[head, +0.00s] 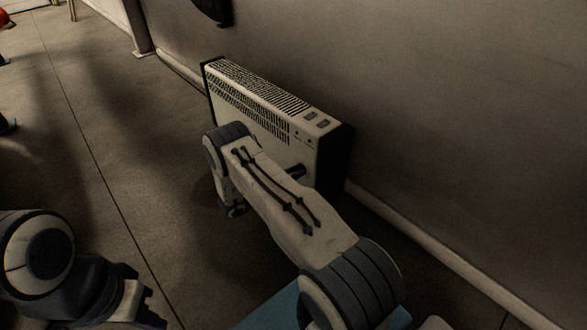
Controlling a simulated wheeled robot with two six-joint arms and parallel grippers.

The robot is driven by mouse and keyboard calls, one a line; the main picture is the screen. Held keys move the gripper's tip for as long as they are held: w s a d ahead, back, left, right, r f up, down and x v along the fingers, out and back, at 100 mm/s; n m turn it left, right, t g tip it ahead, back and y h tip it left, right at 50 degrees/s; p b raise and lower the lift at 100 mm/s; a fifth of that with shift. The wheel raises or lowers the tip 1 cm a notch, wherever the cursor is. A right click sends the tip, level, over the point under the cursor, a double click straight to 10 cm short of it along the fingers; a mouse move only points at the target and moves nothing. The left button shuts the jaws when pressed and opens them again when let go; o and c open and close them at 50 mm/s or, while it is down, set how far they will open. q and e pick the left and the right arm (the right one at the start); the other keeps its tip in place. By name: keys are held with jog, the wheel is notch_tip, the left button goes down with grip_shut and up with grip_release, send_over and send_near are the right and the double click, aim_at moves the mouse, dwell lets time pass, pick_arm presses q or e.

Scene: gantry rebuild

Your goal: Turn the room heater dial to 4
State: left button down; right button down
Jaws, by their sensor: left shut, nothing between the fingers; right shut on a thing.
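The room heater (262,115) is a pale, low box with a slotted top and dark end panels, standing along the wall. A short dark stub (297,170), which looks like the dial, sticks out from the right part of its front. Its numbers cannot be read. My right arm reaches in from the lower right across the heater's front, its wrist (233,207) bent down near the floor. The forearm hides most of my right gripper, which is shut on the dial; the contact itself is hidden. My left gripper (145,305) is low at the bottom left, shut and empty, away from the heater.
The floor (110,130) to the left is mostly clear. A blue surface (270,308) shows at the bottom edge.

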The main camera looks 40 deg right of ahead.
jog(key=shift+s+f+m+t+p, duration=0.1)
jog(key=shift+m+t+p, duration=0.55)
jog(key=shift+m+p, duration=2.6)
jog(key=shift+s+r+m+t+p, duration=0.15)
jog(key=shift+m+t+p, duration=0.55)
jog(key=shift+m, duration=4.9)
jog(key=shift+s+f+m+t+p, duration=0.15)
jog(key=shift+m+t+p, duration=0.4)
jog(key=shift+m+p, duration=2.75)
jog(key=m+b, duration=0.2)
jog(key=shift+m, duration=0.35)
jog(key=shift+c, duration=1.6)
grip_release()
